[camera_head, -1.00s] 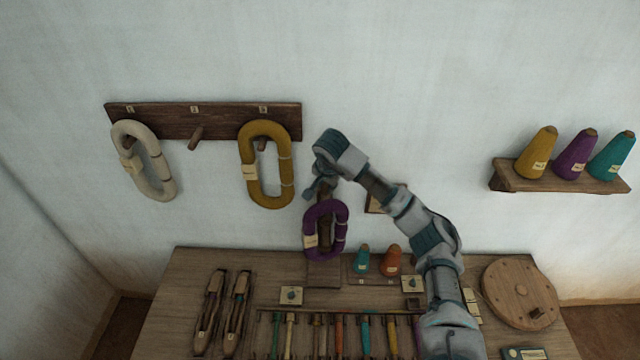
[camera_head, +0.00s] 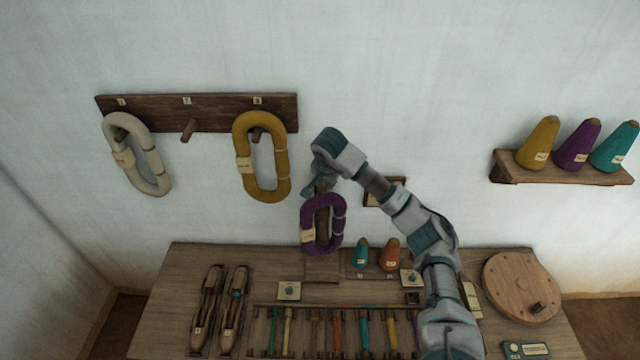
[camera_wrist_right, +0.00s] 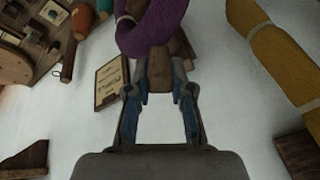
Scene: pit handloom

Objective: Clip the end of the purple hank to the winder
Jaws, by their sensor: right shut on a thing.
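The purple hank (camera_head: 308,222) is upright at the back middle of the table, around or in front of a brown wooden post (camera_head: 322,228) on a small block. I cannot tell whether the post is the winder. The hank's loose end and any clip are not discernible. My left gripper is out of view.
A wall rack (camera_head: 225,114) holds a cream hank (camera_head: 150,165) and a yellow hank (camera_head: 246,150); its middle peg is bare. Teal (camera_head: 361,255) and orange (camera_head: 390,257) cones stand right of the purple hank. Shuttles, tools and a round wooden disc (camera_head: 515,280) lie on the table.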

